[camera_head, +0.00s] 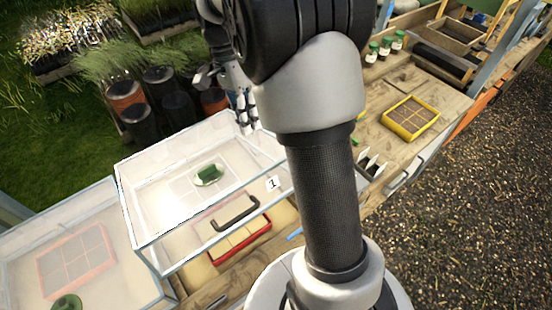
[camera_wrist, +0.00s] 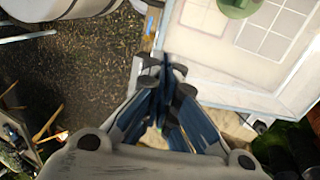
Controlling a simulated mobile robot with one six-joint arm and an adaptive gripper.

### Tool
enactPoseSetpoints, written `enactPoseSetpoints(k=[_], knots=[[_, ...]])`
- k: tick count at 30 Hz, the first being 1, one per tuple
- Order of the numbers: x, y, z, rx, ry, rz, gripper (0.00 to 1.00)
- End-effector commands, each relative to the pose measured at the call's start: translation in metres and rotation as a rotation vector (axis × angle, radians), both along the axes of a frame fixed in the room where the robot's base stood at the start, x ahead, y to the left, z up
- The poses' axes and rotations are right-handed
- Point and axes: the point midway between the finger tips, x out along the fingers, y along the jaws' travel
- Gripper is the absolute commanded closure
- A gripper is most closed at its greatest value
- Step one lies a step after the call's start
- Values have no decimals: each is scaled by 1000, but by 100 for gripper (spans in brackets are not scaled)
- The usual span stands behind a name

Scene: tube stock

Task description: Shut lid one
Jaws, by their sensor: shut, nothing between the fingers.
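Lid one (camera_head: 160,216) is a clear pane in a pale frame, with a white label marked 1 (camera_head: 272,183) and a dark bar handle (camera_head: 235,213) along its front edge. It lies over a box with a red-rimmed tray (camera_head: 243,247) inside. Its front edge looks raised above the box, but I cannot tell how far. My gripper (camera_head: 245,115) is shut and empty near the lid's far edge. In the wrist view my gripper (camera_wrist: 166,85) has its fingers together beside a pale frame edge; contact cannot be told. My arm hides the right side of the box.
A second clear box with a pink-rimmed tray (camera_head: 75,262) adjoins on the left. Dark pots (camera_head: 180,110) stand behind the lid. A yellow tray (camera_head: 410,118) and green-capped bottles (camera_head: 385,46) sit on the wooden bench at right. Gravel (camera_head: 480,210) lies open beyond it.

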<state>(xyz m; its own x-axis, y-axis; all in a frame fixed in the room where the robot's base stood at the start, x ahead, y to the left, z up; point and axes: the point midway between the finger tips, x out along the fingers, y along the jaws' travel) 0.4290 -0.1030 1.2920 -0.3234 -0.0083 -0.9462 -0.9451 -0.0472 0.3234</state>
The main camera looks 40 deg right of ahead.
Motion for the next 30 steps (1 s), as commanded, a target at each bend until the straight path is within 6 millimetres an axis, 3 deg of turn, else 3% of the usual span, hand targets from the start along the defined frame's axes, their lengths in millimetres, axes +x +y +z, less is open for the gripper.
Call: enactPoseSetpoints(k=[5,21,30], knots=[[-4,-1,-14,-6,4,-17,100],[-39,-2,-114,-6,2,-14,100],[-44,-2,-131,-7,0,-14,100]])
